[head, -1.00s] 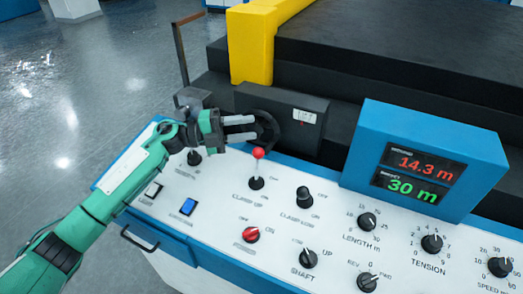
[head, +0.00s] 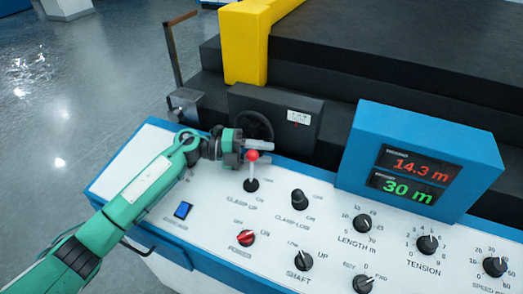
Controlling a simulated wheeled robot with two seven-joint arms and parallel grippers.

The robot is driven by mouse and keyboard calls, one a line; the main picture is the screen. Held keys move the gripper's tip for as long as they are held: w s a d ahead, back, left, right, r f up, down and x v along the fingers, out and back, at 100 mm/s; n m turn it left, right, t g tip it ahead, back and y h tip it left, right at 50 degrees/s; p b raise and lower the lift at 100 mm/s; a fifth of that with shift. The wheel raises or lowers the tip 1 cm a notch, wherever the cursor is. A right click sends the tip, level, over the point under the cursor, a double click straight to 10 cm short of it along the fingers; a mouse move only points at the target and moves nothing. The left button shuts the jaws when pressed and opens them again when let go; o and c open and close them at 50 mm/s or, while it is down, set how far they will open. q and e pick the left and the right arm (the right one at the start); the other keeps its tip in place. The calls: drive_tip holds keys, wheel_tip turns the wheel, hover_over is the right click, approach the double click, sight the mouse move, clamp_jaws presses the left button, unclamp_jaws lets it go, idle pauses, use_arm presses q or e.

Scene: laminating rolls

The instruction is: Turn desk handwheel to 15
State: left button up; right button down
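The desk handwheel (head: 264,121) is a small dark wheel on the front of a black box behind the control desk. A small white scale plate (head: 299,117) sits to its right; its marks are too small to read. My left gripper (head: 267,152) is in front of and below the wheel in the head view, apart from it. Its two pale fingers point right and look spread, with nothing seen held. The red lever knob (head: 253,155) overlaps the fingers in the picture; I cannot tell whether they touch. My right gripper is not in view.
The white desk panel (head: 215,205) carries several knobs, a red switch (head: 246,238) and a blue button (head: 183,210). A blue display box (head: 470,168) reads 14.3 m and 30 m. A yellow block (head: 243,45) and black machine bed (head: 390,60) stand behind.

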use_arm(q)
drive_tip(key=shift+c, duration=0.3)
clamp_jaws()
drive_tip(key=shift+p, duration=0.35)
drive_tip(key=y+p, duration=0.2)
drive_tip(key=a+m+y+p, duration=0.1)
drive_tip(key=shift+w+f, duration=0.15)
drive_tip(key=shift+w, duration=0.1)
drive_tip(key=shift+w+a+f+m+t+y+p, duration=0.1)
drive_tip(key=shift+a+f+m+t+y+p, duration=0.25)
drive_tip(key=shift+y+p, duration=0.45)
drive_tip(key=shift+a+f+y, duration=0.1)
drive_tip(key=shift+f+y, duration=0.2)
